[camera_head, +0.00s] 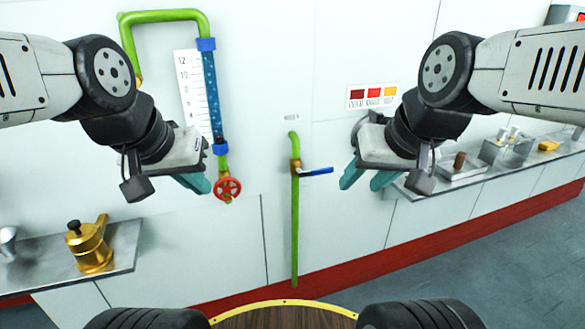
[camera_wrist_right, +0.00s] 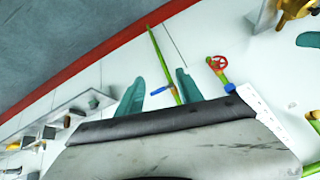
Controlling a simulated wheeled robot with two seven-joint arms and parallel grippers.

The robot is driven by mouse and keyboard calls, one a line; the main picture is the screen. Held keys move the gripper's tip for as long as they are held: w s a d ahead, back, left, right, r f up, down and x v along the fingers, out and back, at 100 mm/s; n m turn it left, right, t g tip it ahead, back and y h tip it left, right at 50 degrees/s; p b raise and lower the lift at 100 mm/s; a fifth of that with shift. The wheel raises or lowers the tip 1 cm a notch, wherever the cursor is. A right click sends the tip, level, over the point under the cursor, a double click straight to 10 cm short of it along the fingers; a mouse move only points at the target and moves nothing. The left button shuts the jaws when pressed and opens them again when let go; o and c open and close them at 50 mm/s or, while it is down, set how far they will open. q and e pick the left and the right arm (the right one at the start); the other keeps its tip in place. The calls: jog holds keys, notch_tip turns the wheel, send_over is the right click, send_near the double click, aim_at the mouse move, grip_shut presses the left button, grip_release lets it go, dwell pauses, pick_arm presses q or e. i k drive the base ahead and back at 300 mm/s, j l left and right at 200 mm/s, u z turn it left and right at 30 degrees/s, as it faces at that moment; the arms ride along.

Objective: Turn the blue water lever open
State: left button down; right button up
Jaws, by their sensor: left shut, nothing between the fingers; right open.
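The blue water lever (camera_head: 316,171) sits on a brass valve on a green vertical pipe (camera_head: 295,225) at the wall. It points sideways to the right, across the pipe. The lever also shows in the right wrist view (camera_wrist_right: 159,91), between the fingertips in the picture. My right gripper (camera_head: 367,184) is open and empty, to the right of the lever and apart from it. My left gripper (camera_head: 203,184) is shut and empty, left of the green pipe, close to the red wheel in the picture.
A red wheel valve (camera_head: 228,188) sits below a blue water tube (camera_head: 210,92) with a scale (camera_head: 191,85) beside it. A left shelf (camera_head: 124,243) holds a brass pot (camera_head: 90,248). A right shelf (camera_head: 475,177) holds small items. The wall around the lever is clear.

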aim_at(319, 171)
jog(key=z, duration=0.2)
jog(key=l+u, duration=0.1)
jog(key=u, duration=0.3)
jog(key=i+l+u, duration=0.1)
jog(key=u, duration=0.3)
jog(key=l+u, duration=0.2)
jog(key=u, duration=0.2)
jog(key=l+u, duration=0.15)
jog(key=u, duration=0.25)
jog(key=l+u, duration=0.15)
jog(key=l, duration=0.25)
jog(key=k+l+u, duration=0.15)
jog(key=l, duration=0.25)
jog(key=k+l+u, duration=0.2)
jog(key=l, duration=0.15)
jog(key=l+u, duration=0.15)
jog(key=l, duration=0.25)
jog(key=k+l+u, duration=0.15)
jog(key=l, duration=0.2)
jog(key=k+l+u, duration=0.15)
jog(key=l, duration=0.2)
jog(key=k+l, duration=0.25)
jog(key=l, duration=0.2)
jog(key=k+l, duration=0.2)
jog(key=l, duration=0.2)
